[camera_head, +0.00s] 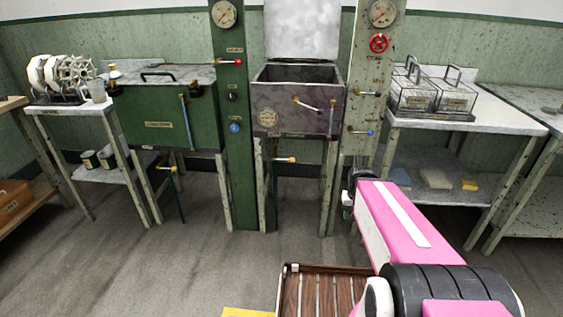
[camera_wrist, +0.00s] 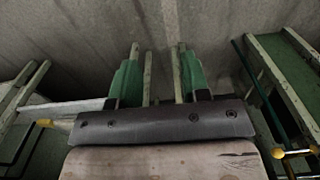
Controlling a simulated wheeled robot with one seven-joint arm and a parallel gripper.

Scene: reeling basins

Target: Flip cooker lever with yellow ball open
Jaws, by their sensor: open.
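A green lidded cooker box (camera_head: 165,118) stands on pale legs at left in the head view. A lever with a yellow ball (camera_head: 173,169) sits beneath it, above a dark green pipe. A second yellow-ball lever (camera_head: 291,159) is under the dark basin (camera_head: 298,118), whose lid is raised. Which one the task means, I cannot tell for sure. In the wrist view, yellow balls show at left (camera_wrist: 45,123) and lower right (camera_wrist: 278,153). My gripper (camera_wrist: 157,80) appears open and empty between them, apart from both. In the head view its tips are hidden.
A green post (camera_head: 235,200) stands between the cooker and basin; a pale post (camera_head: 365,65) with a red wheel stands right of the basin. Side tables (camera_head: 75,108) flank them.

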